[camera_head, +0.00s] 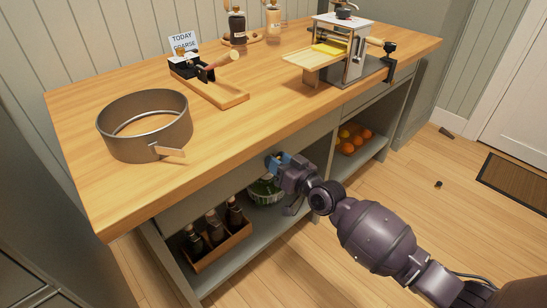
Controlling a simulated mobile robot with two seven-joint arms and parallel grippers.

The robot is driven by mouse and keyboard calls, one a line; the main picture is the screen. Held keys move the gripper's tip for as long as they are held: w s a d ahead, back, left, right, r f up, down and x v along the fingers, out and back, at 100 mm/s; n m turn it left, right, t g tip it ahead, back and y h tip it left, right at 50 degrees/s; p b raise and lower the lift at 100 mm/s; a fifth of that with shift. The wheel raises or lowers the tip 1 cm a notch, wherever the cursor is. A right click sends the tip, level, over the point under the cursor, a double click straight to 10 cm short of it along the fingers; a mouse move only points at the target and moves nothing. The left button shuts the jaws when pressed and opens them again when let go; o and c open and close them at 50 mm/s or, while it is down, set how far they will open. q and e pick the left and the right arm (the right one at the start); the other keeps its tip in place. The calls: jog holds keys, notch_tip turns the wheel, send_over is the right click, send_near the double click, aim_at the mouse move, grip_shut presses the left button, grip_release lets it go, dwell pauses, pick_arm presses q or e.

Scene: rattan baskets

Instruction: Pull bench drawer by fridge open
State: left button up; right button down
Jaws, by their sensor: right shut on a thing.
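The wooden-topped bench (230,128) has a grey-green drawer front (213,189) under its left part. My right gripper (275,162) reaches in from the lower right. Its blue-tipped fingers are at the right part of this drawer front and are shut on what seems to be its handle, which they hide. No clear gap shows above the drawer front, so it looks shut or nearly so. A second drawer front (372,98) is under the right part of the bench. My left gripper is out of view.
The open shelf below holds a bottle crate (222,248), a patterned bowl (266,191) and oranges (352,138). A round metal sieve (148,126) and a press-like machine (345,50) stand on top. A tall grey cabinet (45,215) is at the left.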

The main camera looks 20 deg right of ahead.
pick_arm(q)
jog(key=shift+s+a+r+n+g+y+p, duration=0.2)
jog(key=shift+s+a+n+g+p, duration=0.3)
jog(key=shift+p, duration=1.25)
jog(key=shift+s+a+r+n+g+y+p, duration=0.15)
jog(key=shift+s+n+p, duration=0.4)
jog(key=shift+p, duration=1.2)
pick_arm(e)
jog(key=v, duration=3.3)
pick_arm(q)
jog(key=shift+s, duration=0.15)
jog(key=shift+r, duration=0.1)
pick_arm(e)
jog(key=shift+a, duration=0.1)
jog(key=c, duration=0.8)
grip_release()
jog(key=shift+r, duration=0.1)
